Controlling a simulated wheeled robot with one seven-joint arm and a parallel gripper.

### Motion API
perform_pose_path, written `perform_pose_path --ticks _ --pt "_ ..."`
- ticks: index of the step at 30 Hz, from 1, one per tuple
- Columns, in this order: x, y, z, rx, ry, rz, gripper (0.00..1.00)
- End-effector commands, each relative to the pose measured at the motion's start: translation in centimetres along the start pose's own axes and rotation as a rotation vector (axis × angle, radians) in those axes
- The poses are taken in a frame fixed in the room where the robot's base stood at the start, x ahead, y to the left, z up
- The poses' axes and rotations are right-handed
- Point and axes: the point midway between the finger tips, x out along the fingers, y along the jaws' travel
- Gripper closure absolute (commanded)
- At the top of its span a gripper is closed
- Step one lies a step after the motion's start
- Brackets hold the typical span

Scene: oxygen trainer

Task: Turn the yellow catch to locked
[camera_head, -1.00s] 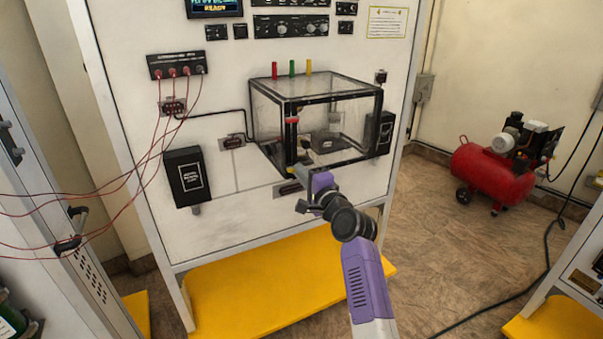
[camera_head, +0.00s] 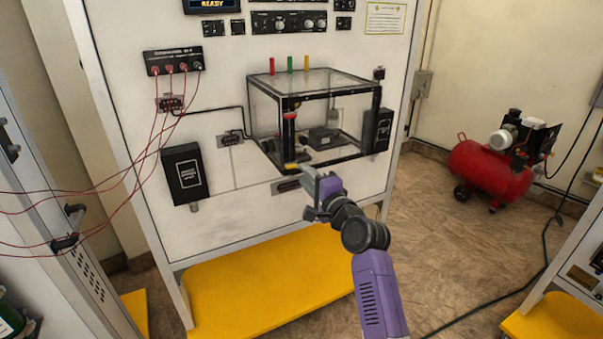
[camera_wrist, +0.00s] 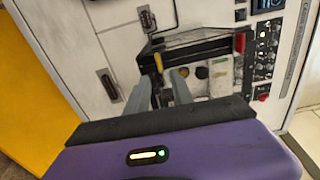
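The yellow catch (camera_head: 291,167) is a small bar at the lower front corner of the clear case (camera_head: 318,88). In the wrist view, the yellow catch (camera_wrist: 158,62) shows just beyond the gap between my fingertips. My gripper (camera_head: 314,178) is just below and right of the catch in the head view. In the wrist view, my gripper (camera_wrist: 161,77) has its two grey fingers apart with nothing seen held between them. I cannot tell whether a finger touches the catch. The catch's locked or unlocked marking is not readable.
A red-topped post (camera_head: 289,128) stands at the case's front corner, above the catch. A black box (camera_head: 186,174) is on the panel to the left, with red cables above it. A yellow base plate (camera_head: 262,285) lies below. A red compressor (camera_head: 490,172) stands at right.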

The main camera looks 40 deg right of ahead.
Motion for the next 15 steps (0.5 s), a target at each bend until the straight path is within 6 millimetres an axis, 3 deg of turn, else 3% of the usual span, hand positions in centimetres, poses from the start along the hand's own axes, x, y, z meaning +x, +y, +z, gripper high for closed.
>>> perform_pose_path --ticks 6,15 --pt "-2.9 0.1 -0.1 -0.001 0.002 0.001 0.72" --pt "-3.6 0.0 -0.1 0.0 0.001 0.001 0.72"
